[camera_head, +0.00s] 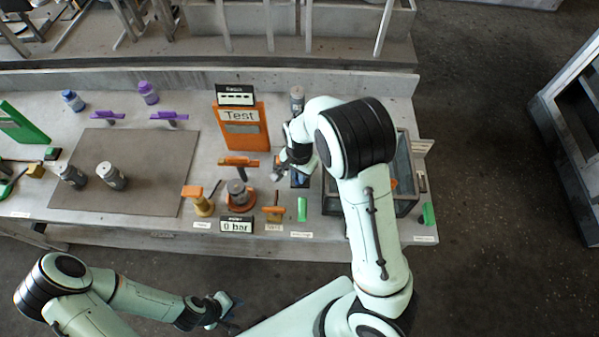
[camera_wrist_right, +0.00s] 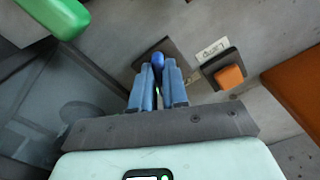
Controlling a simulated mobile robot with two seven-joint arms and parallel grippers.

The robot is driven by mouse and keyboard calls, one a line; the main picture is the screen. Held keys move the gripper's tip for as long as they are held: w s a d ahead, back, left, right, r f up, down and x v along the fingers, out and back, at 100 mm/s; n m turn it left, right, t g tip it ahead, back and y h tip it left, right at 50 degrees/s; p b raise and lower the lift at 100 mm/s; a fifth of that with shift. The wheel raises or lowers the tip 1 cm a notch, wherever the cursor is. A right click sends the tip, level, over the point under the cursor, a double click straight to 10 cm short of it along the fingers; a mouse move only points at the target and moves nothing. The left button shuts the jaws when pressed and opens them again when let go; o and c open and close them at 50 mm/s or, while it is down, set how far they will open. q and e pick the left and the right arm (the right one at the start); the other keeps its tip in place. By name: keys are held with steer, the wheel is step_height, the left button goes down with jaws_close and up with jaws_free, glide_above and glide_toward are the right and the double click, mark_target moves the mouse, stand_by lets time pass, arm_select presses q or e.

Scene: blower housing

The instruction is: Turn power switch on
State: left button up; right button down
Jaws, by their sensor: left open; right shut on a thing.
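A dark square plate with a small blue knob (camera_wrist_right: 158,60) lies in the right wrist view. I cannot read a power label on it. My right gripper (camera_wrist_right: 158,75) has its two blue fingers shut on the knob, one on each side. In the head view my right gripper (camera_head: 284,170) reaches down beside the orange test board, and its fingertips are partly hidden by the wrist. A dark plate (camera_head: 299,180) shows just right of it. My left gripper (camera_head: 225,308) is open and empty in front of the bench, far from the knob.
An orange button (camera_wrist_right: 230,77) with a "Lamp" label sits right of the knob. The orange Test board (camera_head: 241,128) stands behind. A glass-topped box (camera_head: 402,206), a green block (camera_head: 302,209) and an orange-handled fixture (camera_head: 240,194) are close by. The brown mat (camera_head: 150,165) has free room.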

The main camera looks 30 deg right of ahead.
arm_select(q)
steer(key=shift+w+r, duration=0.1)
arm_select(e)
steer(key=shift+m, duration=0.4)
steer(key=c, duration=1.1)
jaws_free()
steer(key=shift+c, duration=0.2)
steer(key=shift+r, duration=0.15)
arm_select(q)
steer(key=shift+w+r+p, duration=0.9)
steer(key=shift+w+r, duration=0.2)
steer(key=shift+w, duration=0.1)
arm_select(e)
step_height(320, 180, up, 13)
